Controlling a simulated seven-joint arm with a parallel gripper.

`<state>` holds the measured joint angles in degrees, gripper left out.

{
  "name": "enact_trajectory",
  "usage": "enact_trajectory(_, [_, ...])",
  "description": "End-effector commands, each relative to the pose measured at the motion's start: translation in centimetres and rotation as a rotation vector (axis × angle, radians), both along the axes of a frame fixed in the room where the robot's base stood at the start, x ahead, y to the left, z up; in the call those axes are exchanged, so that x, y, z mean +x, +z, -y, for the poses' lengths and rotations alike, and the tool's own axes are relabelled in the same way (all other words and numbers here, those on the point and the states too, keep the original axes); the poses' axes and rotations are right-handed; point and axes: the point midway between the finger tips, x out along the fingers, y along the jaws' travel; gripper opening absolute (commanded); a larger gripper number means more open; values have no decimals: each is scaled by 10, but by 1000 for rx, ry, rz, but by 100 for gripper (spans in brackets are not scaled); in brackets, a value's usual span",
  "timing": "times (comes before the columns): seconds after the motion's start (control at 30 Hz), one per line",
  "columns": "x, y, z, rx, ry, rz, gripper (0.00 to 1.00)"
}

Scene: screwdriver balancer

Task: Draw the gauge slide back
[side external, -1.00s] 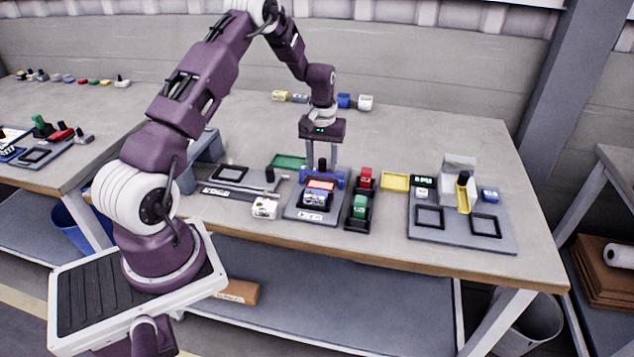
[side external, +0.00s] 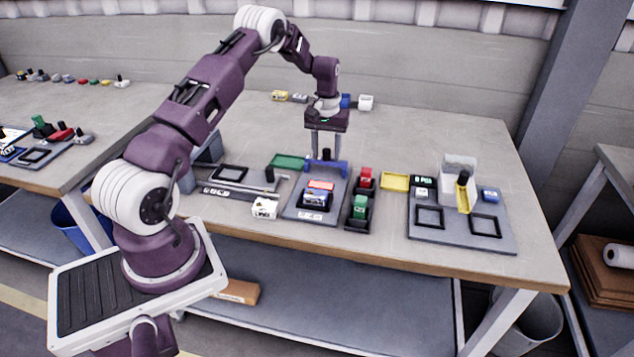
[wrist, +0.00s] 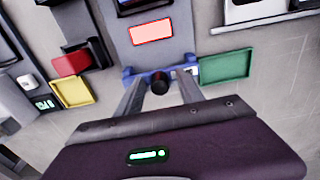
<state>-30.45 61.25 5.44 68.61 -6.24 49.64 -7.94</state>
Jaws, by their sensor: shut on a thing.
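The gauge slide is a blue crosspiece (side external: 340,167) with a black knob (wrist: 160,83) on it. It lies across the far end of a grey fixture plate (side external: 296,213). In the wrist view the blue piece (wrist: 128,74) shows on both sides of the knob. My gripper (side external: 327,154) points down, with its two fingers on either side of the knob and shut on it. A red rectangle (wrist: 152,31) lies on the plate, on the near side of the slide in the side view. A blue and white block (side external: 315,199) sits in a black frame nearer the plate's front.
A green tray (side external: 289,162) lies left of the slide, a yellow tray (side external: 395,182) to the right. Red (side external: 366,174) and green (side external: 360,206) blocks stand in dark holders close on the right. A white block (side external: 265,208) sits front left.

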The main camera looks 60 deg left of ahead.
Motion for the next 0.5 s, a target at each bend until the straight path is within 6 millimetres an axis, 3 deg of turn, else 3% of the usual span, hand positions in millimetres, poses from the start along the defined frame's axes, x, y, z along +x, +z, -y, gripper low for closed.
enact_trajectory(0.03, [-3, -11, 8, -18, -4, -16, 4])
enact_trajectory(0.1, [-3, -11, 8, -18, -4, -15, 4])
enact_trajectory(0.13, [-3, -11, 8, -18, -4, -15, 46])
enact_trajectory(0.5, [-3, -10, 8, -18, -4, -13, 47])
